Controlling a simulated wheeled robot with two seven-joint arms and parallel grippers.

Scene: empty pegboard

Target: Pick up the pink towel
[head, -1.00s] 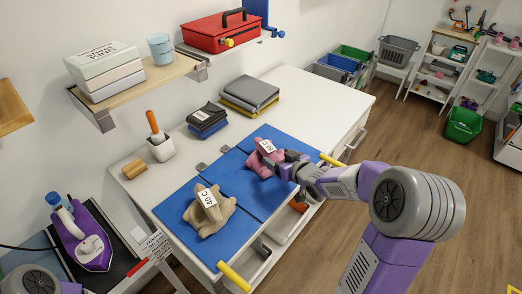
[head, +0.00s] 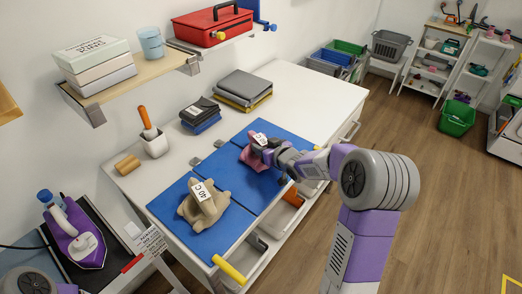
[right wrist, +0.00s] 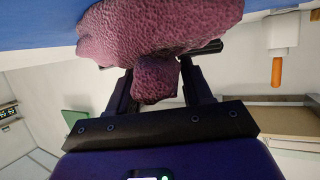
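The pink towel (head: 252,156) lies bunched on the far blue panel of the worktop, with a white label on top. My right gripper (head: 260,147) is at the towel's right side in the head view. In the right wrist view the rumpled towel (right wrist: 150,30) fills the top middle, and a lump of it hangs between the two spread black fingers of my right gripper (right wrist: 158,82). The fingers stand wide apart beside this lump; whether they touch it is hard to see. My left gripper is not in view.
A beige towel (head: 204,206) labelled 40 C lies on the near blue panel (head: 208,240). Folded dark cloths (head: 201,114) and a grey stack (head: 243,90) lie behind. A yellow handle (head: 229,270) and open drawers (head: 291,197) line the front edge. An iron (head: 80,240) stands at left.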

